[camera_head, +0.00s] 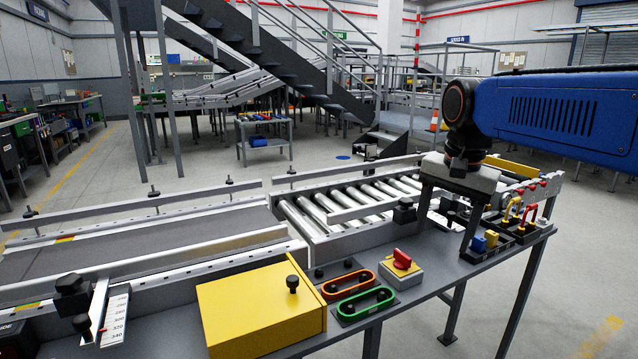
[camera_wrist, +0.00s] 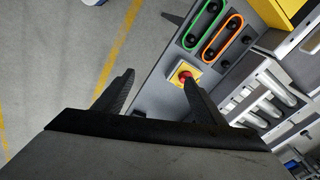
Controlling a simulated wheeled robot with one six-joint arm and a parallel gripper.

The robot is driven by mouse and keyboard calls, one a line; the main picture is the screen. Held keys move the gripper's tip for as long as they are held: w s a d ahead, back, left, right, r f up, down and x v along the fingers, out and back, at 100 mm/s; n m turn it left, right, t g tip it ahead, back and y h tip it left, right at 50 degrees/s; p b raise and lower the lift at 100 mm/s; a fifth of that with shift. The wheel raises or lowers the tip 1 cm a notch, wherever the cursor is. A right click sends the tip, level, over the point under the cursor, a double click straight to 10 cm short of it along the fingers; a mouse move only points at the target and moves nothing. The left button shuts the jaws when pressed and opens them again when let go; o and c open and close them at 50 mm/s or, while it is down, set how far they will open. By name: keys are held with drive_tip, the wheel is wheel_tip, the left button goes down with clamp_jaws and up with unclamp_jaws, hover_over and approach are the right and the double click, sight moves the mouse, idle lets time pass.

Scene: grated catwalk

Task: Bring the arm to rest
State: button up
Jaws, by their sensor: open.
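My gripper (camera_head: 446,232) hangs at the end of my blue arm, which reaches in from the right in the head view. Its two dark fingers point down over the right part of the grey bench (camera_head: 408,312). In the wrist view my gripper (camera_wrist: 158,76) shows its fingers spread wide with nothing between them. A red rotary switch on a yellow-and-grey box (camera_head: 402,268) sits left of the gripper; it also shows in the wrist view (camera_wrist: 184,74) near the right fingertip. Whether the fingertips touch anything is unclear.
A yellow box (camera_head: 255,312) and orange (camera_head: 347,284) and green (camera_head: 365,303) slotted pieces lie on the bench. A roller conveyor (camera_head: 345,203) runs behind. Padlocks (camera_head: 484,241) in a dark tray stand right of the gripper. Open floor (camera_head: 590,270) lies beyond the bench's right end.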

drive_tip(key=s+d+f+n+t, duration=0.3)
drive_tip(key=s+f+n, duration=0.5)
drive_tip(key=s+f, duration=0.9)
drive_tip(key=shift+s+d, duration=0.2)
drive_tip(key=shift+s, duration=0.55)
